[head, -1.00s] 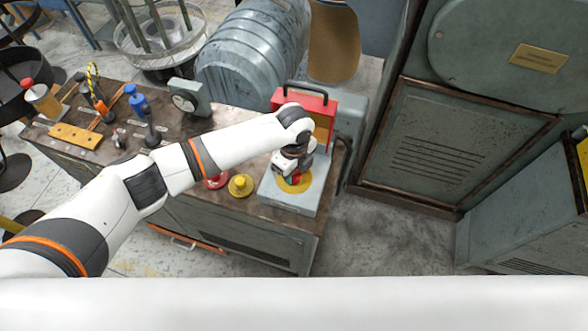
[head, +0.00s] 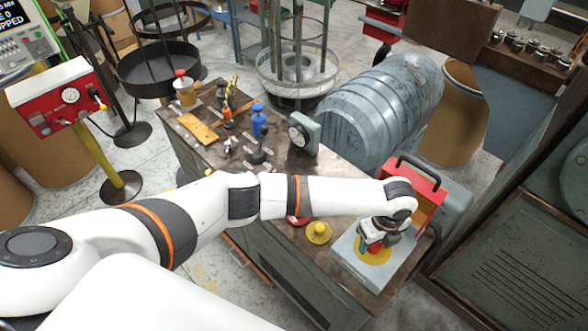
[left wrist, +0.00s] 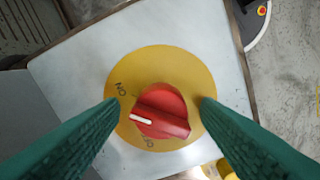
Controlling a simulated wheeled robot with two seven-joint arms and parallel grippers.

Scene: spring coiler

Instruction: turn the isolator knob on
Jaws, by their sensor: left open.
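The isolator knob is red with a white pointer mark (left wrist: 162,110), on a round yellow plate (left wrist: 160,60) marked ON at upper left and OFF at the bottom. The white mark points left, between the two labels. The plate sits on top of a pale grey box (head: 347,255) at the bench's right end. My left gripper (head: 375,243) is over the knob, pointing down. In the left wrist view its two green fingers (left wrist: 158,108) are open, one on each side of the knob, with a gap to each side. My right gripper is not in view.
A red panel with a black handle (head: 425,185) stands right behind the box. A gauge (head: 303,132), tools and a blue bottle (head: 259,121) stand further left on the bench.

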